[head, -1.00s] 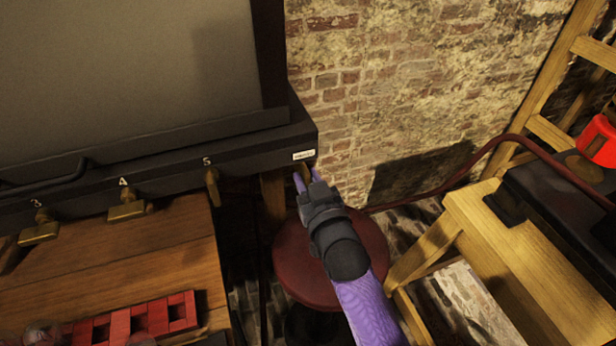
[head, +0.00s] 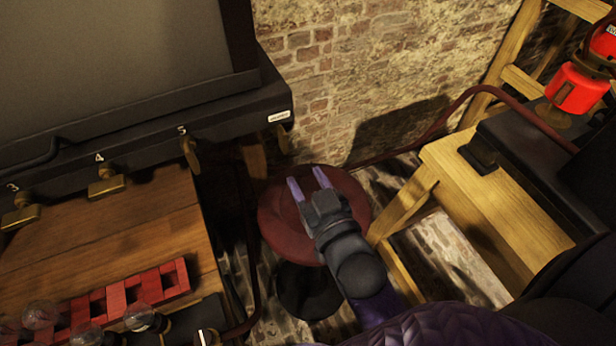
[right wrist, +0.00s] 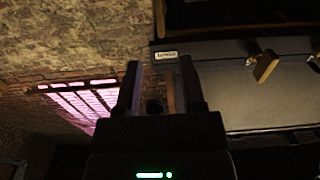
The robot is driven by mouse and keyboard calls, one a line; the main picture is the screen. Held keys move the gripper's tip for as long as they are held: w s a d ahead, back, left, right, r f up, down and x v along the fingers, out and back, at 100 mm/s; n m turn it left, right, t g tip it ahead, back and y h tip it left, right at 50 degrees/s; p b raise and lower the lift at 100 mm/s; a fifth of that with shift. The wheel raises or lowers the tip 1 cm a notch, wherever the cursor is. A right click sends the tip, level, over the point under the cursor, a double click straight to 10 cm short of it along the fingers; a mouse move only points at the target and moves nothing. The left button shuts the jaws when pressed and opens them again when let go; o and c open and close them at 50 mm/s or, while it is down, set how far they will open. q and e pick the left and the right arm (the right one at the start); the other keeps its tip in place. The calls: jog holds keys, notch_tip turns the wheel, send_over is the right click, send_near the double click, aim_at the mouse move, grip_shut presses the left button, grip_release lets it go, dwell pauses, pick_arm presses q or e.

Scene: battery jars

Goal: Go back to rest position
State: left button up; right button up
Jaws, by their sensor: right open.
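My right gripper (head: 309,184) is open and empty in the head view, with its two purple fingers apart. It is held above the round red stool (head: 275,226), clear of the black panel (head: 230,118) with brass levers. In the right wrist view the two dark fingers (right wrist: 157,88) are spread with nothing between them. The panel's white label (right wrist: 166,55) shows beyond them. My left gripper is not in view.
A wooden workbench (head: 150,225) with a red slotted rack (head: 140,290) and glass jars stands at the left. A wooden bench (head: 500,195) with a black box and red object (head: 577,88) stands at the right. A brick wall is behind.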

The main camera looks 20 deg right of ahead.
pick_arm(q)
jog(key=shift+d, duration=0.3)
